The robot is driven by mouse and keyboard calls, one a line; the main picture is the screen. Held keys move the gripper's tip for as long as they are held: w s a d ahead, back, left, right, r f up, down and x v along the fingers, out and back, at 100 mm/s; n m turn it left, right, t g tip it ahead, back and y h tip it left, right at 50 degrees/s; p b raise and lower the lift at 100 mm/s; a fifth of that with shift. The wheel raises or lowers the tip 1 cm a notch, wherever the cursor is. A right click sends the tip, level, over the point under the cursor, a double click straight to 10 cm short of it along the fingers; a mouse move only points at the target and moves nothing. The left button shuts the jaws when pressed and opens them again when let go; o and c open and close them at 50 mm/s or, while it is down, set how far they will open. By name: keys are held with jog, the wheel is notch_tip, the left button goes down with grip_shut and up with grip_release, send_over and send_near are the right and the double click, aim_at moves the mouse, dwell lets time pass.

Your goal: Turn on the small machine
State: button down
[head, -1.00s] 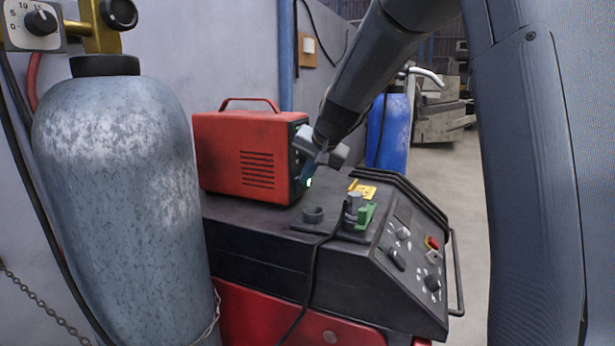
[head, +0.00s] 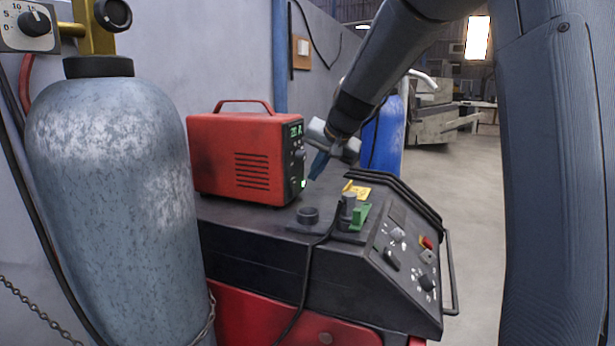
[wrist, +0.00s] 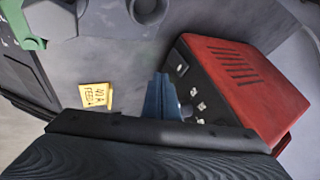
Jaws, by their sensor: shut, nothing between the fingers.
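The small machine (head: 225,150) is a red box with a top handle, standing on the larger dark machine. In the head view its dark front panel has a lit green display (head: 296,130) with digits and a glowing light (head: 303,184) low down. In the wrist view, the red machine (wrist: 245,85) is at the right, with a dark rocker-like switch (wrist: 181,69) and pale controls on its front panel. My gripper (head: 318,165) is shut and empty, its blue fingers just in front of that panel, apparently clear of it. The fingers (wrist: 163,97) partly cover the panel in the wrist view.
The larger machine's black top (head: 270,217) holds a round black cap (head: 308,215), a green clamp (head: 360,215) and a yellow note (head: 357,190). A grey gas cylinder (head: 110,190) stands close at left, a blue one (head: 383,135) behind. Open floor lies to the right.

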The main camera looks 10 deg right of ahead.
jog(key=w+a+r+b+v, duration=0.1)
jog(key=v, duration=0.8)
jog(key=shift+s+a+r+b, duration=0.15)
jog(key=shift+a+r+b, duration=0.15)
jog(key=shift+a+r, duration=0.15)
